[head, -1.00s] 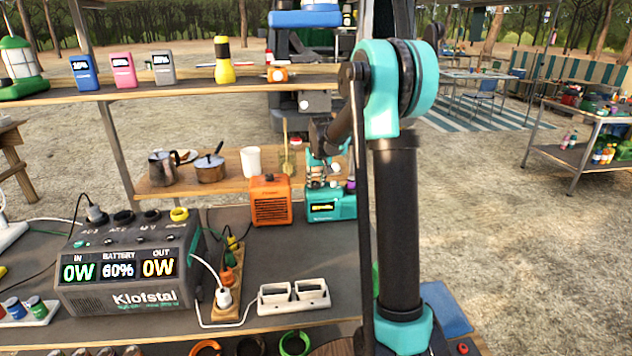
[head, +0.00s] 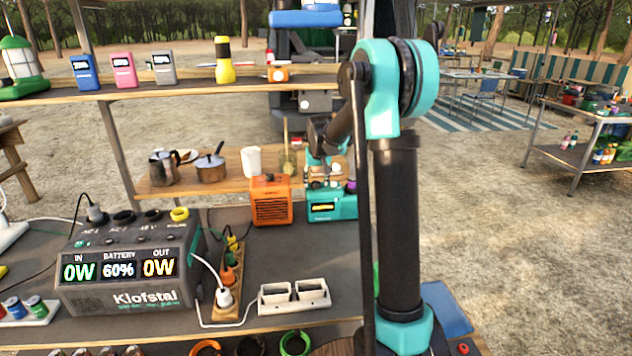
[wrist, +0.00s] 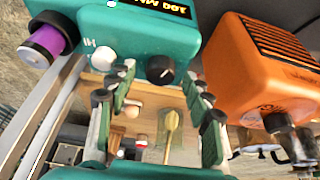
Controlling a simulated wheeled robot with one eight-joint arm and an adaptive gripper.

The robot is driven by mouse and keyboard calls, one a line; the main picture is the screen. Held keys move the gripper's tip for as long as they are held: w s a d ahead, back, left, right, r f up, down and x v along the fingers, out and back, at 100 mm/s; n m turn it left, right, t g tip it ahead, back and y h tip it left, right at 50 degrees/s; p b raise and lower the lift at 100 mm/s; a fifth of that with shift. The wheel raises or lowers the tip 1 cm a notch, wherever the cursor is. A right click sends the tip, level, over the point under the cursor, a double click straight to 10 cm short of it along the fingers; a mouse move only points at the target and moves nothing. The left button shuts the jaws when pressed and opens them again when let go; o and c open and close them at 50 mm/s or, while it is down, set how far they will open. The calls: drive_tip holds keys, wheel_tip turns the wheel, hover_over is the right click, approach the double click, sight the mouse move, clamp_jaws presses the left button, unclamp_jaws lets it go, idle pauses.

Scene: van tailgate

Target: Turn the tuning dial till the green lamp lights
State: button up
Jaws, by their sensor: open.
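A teal box (head: 332,207) with a lit yellow display stands on the bench and fills the top of the wrist view (wrist: 135,30). I see no lit green lamp; whether the white part is a lamp I cannot tell. My gripper (wrist: 159,76) is open, its green fingers with dark pads on either side of the dial's line. Contact with the dial is not visible. In the head view my gripper (head: 322,178) is small and over the box.
An orange box (head: 270,201) stands close beside the teal box. A power station (head: 130,265), a power strip (head: 228,280) and a white double tray (head: 293,297) occupy the bench. A pot (head: 210,168), a kettle (head: 163,168) and a white cup (head: 251,161) stand on the shelf behind.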

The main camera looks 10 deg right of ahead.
drive_tip(key=v, duration=1.1)
drive_tip(key=shift+s+r, duration=0.2)
drive_tip(key=shift+r, duration=0.15)
